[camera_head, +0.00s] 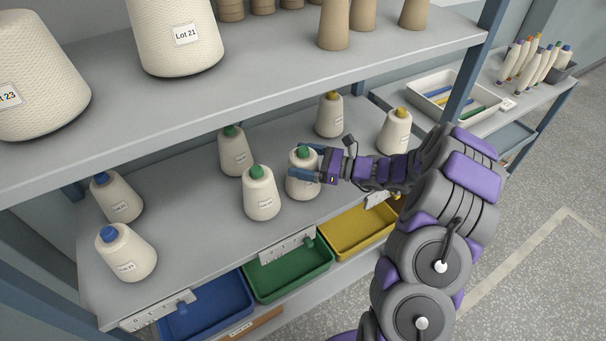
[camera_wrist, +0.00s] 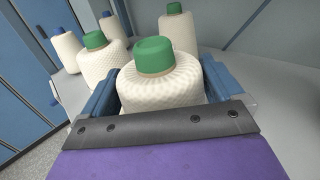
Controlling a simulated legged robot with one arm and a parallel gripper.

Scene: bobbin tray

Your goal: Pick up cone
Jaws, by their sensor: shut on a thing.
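Several cream yarn cones with coloured tops stand on the middle shelf. My gripper (camera_head: 312,164) is shut on a green-topped cone (camera_head: 301,185), with a blue finger on each side of it. In the wrist view this cone (camera_wrist: 158,84) stands upright between the fingers (camera_wrist: 160,93), its lower part hidden by the gripper. A second green-topped cone (camera_head: 261,196) stands just left of it, and a third green-topped cone (camera_head: 234,155) stands farther back. I cannot tell whether the held cone touches the shelf.
Blue-topped cones (camera_head: 127,254) stand at the left, yellow-topped cones (camera_head: 329,117) at the back and right. The upper shelf (camera_head: 260,74) with large cones overhangs the back. Blue, green (camera_head: 290,275) and yellow bins sit below the front edge. Bare shelf (camera_head: 190,205) lies between the blue and green groups.

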